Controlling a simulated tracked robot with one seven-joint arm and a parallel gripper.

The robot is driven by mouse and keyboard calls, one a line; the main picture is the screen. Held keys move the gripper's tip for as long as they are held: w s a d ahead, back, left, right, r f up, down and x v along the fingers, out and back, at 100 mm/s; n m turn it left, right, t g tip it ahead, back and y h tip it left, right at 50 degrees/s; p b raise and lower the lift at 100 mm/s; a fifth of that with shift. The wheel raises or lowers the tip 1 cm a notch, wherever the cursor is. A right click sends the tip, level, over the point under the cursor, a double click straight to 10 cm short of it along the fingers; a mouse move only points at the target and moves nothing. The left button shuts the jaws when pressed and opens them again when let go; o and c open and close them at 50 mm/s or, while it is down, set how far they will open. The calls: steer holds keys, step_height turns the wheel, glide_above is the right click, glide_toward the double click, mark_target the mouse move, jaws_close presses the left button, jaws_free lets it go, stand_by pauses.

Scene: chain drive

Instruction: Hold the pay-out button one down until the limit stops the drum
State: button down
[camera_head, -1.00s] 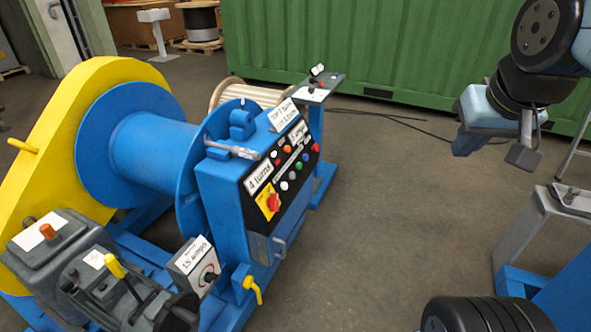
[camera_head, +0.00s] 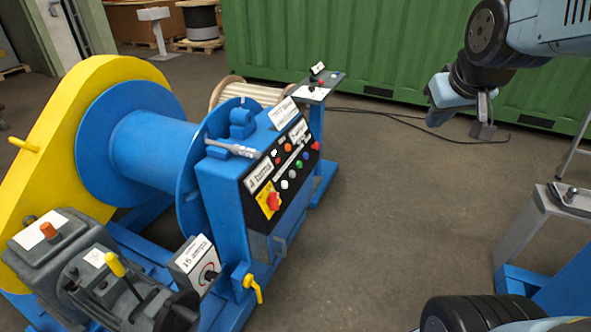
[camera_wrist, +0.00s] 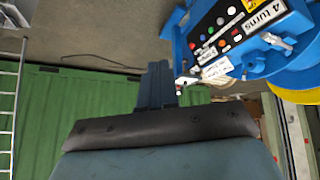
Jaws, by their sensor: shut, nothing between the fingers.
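The blue control box has a black panel (camera_head: 262,181) with coloured buttons: a red (camera_head: 315,146), a blue (camera_head: 306,155), a green (camera_head: 298,164) and white ones (camera_head: 284,185). Their small labels are unreadable, so I cannot tell which is pay-out button one. A red knob (camera_head: 273,201) sits on a yellow plate lower down. The panel also shows in the wrist view (camera_wrist: 232,22). The blue drum (camera_head: 150,145) stands left of the box and looks bare. My gripper (camera_head: 483,131) is shut and empty, in the air well right of the panel, touching nothing.
A pedestal with a grey top (camera_head: 323,85) stands behind the box, with small controls on it. A gauge box (camera_head: 194,262) and a yellow lever (camera_head: 253,288) are in front. A green container (camera_head: 370,45) closes the back. Floor (camera_head: 400,200) between box and arm is clear.

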mark_target(292, 174)
steer(key=w+a+f+n+t+y, duration=0.1)
steer(key=w+a+f+n, duration=0.3)
steer(key=w, duration=0.5)
steer(key=w+a+f+n+t, duration=0.1)
steer(key=w+a+f+t, duration=0.1)
steer(key=w+f, duration=0.55)
steer(key=w+a+f+n+t+y, duration=0.1)
steer(key=w+a+f+n, duration=0.2)
steer(key=w, duration=0.7)
steer(key=w+a+f+n+t+y, duration=0.1)
steer(key=w+a+f+n, duration=0.1)
steer(key=f, duration=0.6)
steer(key=w+a+f+n+t+y, duration=0.1)
steer(key=w+a+f+n, duration=0.1)
steer(key=f, duration=0.6)
steer(key=w+a+f+n+t+y, duration=0.1)
steer(key=a+f+n, duration=0.2)
steer(key=a+f, duration=0.3)
step_height(292, 174, down, 3)
steer(key=shift+w+n+y, duration=0.4)
steer(key=w+a+f, duration=0.2)
steer(key=a+f, duration=0.2)
steer(key=a, duration=0.3)
steer(key=shift+w+a, duration=0.2)
steer(key=shift+w, duration=0.15)
steer(key=shift+a, duration=0.2)
steer(key=shift+w+a, duration=0.15)
